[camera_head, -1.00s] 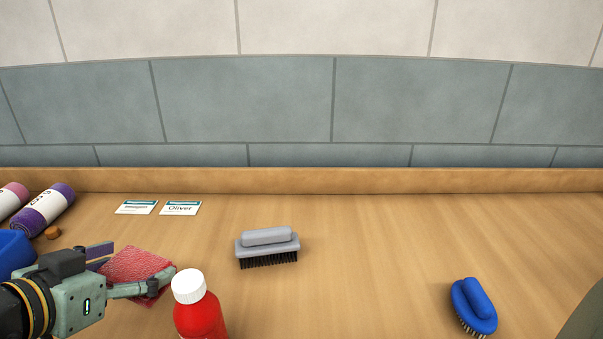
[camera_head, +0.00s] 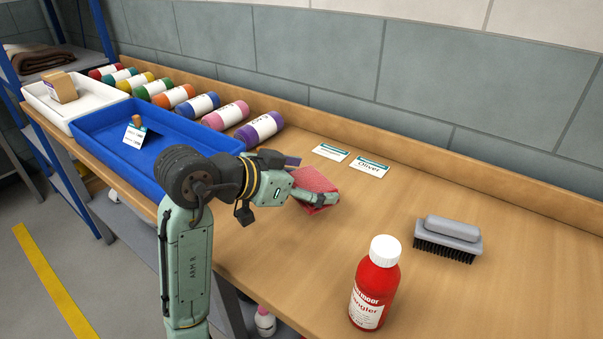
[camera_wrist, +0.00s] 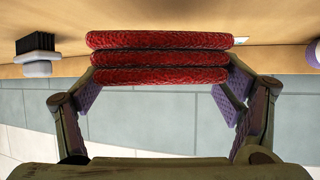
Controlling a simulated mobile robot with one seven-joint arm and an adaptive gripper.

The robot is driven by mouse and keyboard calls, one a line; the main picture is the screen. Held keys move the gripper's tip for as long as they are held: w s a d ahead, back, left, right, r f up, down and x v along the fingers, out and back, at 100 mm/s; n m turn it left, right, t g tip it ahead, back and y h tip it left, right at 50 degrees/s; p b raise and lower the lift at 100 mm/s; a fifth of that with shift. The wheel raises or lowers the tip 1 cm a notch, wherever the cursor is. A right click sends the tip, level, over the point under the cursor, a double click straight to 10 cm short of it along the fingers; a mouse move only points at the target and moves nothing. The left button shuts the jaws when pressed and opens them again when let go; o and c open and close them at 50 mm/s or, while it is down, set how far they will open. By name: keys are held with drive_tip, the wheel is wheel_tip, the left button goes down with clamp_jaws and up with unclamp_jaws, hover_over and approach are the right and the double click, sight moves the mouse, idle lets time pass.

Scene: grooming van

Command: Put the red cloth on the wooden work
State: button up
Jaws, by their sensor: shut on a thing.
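The red cloth (camera_head: 314,182) is folded into layers. In the head view it is at my gripper (camera_head: 308,193), over the wooden work surface (camera_head: 330,250). In the wrist view the cloth (camera_wrist: 158,58) shows as stacked red layers between the two purple-padded fingers of my gripper (camera_wrist: 160,85). My gripper is shut on the cloth. Whether the cloth touches the wood is hard to tell.
A red bottle (camera_head: 376,285) with a white cap stands right of my gripper. A grey brush (camera_head: 448,238) lies farther right. A blue tray (camera_head: 100,125), a white tray (camera_head: 45,100) and several coloured rolls (camera_head: 190,107) are at the left.

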sight(298, 180)
drive_tip(key=w, duration=0.2)
drive_tip(key=w+a+p, duration=0.1)
drive_tip(key=w, duration=0.1)
drive_tip(key=w+a, duration=0.1)
drive_tip(key=shift+w+f, duration=0.25)
drive_tip(key=shift+w, duration=0.15)
wheel_tip(298, 180, down, 3)
drive_tip(key=shift+f+p, duration=0.2)
drive_tip(key=shift+p, duration=0.5)
drive_tip(key=shift+f, duration=0.1)
drive_tip(key=shift+f, duration=0.15)
drive_tip(key=shift+f+b, duration=0.15)
drive_tip(key=shift+b, duration=0.15)
drive_tip(key=o, duration=1)
drive_tip(key=shift+c, duration=0.2)
drive_tip(key=shift+r, duration=0.2)
